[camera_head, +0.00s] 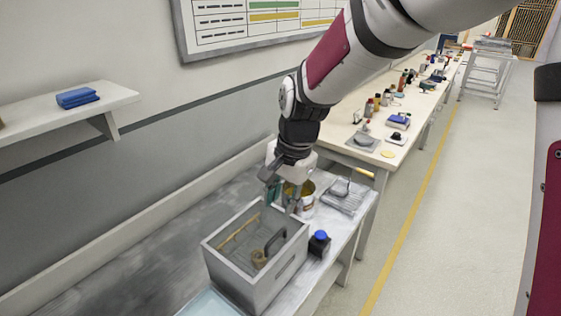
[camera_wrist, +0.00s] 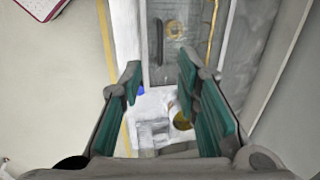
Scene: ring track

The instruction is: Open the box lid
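The grey box (camera_head: 262,284) stands on the near bench in the head view. Its top looks covered by a see-through grey lid (camera_head: 238,255) with a dark arched handle (camera_head: 275,240) near the right side; the lid looks down. The box also shows at the top of the wrist view (camera_wrist: 146,50), with the dark handle (camera_wrist: 159,38) upright in the picture. My gripper (camera_head: 281,197) is above the box's far end. Its teal-padded fingers (camera_wrist: 160,68) are apart with nothing between them, and the handle is beyond the tips.
A tan roll (camera_head: 259,259) and a thin wooden rod (camera_head: 238,234) show within the box. A blue-topped black block (camera_head: 319,243) stands right of it. A yellow-topped can (camera_head: 302,195) and a ribbed grey tray (camera_head: 343,198) are behind. The wall is on the left.

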